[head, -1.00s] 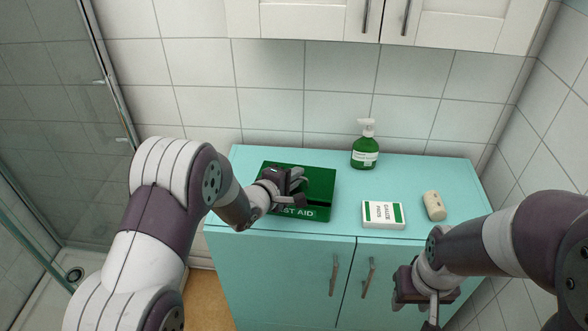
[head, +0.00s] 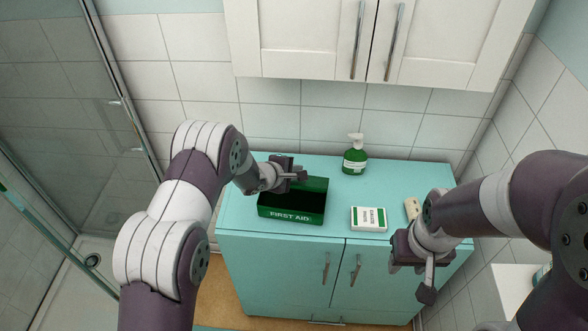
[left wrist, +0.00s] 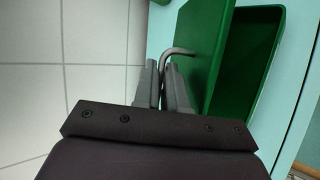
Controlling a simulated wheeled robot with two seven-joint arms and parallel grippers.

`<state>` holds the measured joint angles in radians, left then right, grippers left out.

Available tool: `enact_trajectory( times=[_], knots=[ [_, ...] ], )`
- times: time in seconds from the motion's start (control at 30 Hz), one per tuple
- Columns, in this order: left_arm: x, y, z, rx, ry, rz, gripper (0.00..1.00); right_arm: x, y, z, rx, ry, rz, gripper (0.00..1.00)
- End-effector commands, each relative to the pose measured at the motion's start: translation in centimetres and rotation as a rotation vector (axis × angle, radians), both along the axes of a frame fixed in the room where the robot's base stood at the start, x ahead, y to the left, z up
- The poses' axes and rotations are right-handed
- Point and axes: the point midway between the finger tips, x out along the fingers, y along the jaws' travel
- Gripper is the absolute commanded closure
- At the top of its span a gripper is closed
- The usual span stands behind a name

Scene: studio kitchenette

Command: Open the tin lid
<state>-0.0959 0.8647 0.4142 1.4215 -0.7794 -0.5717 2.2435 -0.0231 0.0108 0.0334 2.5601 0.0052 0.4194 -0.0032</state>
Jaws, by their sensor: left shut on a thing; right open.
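The green first aid tin (head: 290,216) stands on the turquoise cabinet, lettered front towards me. Its lid (head: 316,184) is tilted up at the back, and the dark inside shows. My left gripper (head: 302,176) is at the raised lid, shut on its grey handle. In the left wrist view, the curved handle (left wrist: 180,50) runs into the closed fingers (left wrist: 164,68), with the lid (left wrist: 205,35) beside them and the open tin (left wrist: 262,60) to the right. My right gripper (head: 427,285) is open and empty, in front of the cabinet's right side.
A white-and-green gauze box (head: 369,219) lies right of the tin. A beige roll (head: 411,208) is partly hidden by my right arm. A green pump bottle (head: 355,158) stands behind. Wall cupboards (head: 300,38) hang above, and a glass shower screen (head: 75,110) is at left.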

Motion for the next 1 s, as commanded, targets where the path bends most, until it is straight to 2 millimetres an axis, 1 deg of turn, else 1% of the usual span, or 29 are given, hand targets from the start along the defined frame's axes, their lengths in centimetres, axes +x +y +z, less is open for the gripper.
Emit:
enact_trajectory(
  times=[0.3,0.33,0.37,0.67,0.77,0.87,1.0],
  knots=[
    [0.0,0.0,0.0,0.000,-0.001,0.000,1.00,0.0,0.0,0.0,0.000,0.000,0.000,0.57],
    [0.0,0.0,0.0,0.000,-0.001,0.000,0.86,0.0,0.0,0.0,0.000,0.000,0.000,0.57],
    [0.0,0.0,0.0,0.000,-0.001,0.000,0.82,0.0,0.0,0.0,0.000,0.000,0.000,0.57],
    [-0.1,0.1,0.1,0.000,-0.001,0.000,0.82,0.0,0.0,0.0,0.000,0.000,0.000,0.57],
    [-0.6,0.5,0.6,0.000,-0.002,0.001,0.82,0.0,0.0,-0.3,0.000,0.000,0.000,0.57],
    [-1.8,1.3,1.6,0.000,-0.003,0.001,0.82,0.0,0.0,-0.6,0.000,0.000,0.000,0.57],
    [-3.9,2.8,3.5,-0.001,-0.002,0.003,0.82,0.0,0.0,-1.1,0.000,0.000,0.000,0.57]
  ],
)
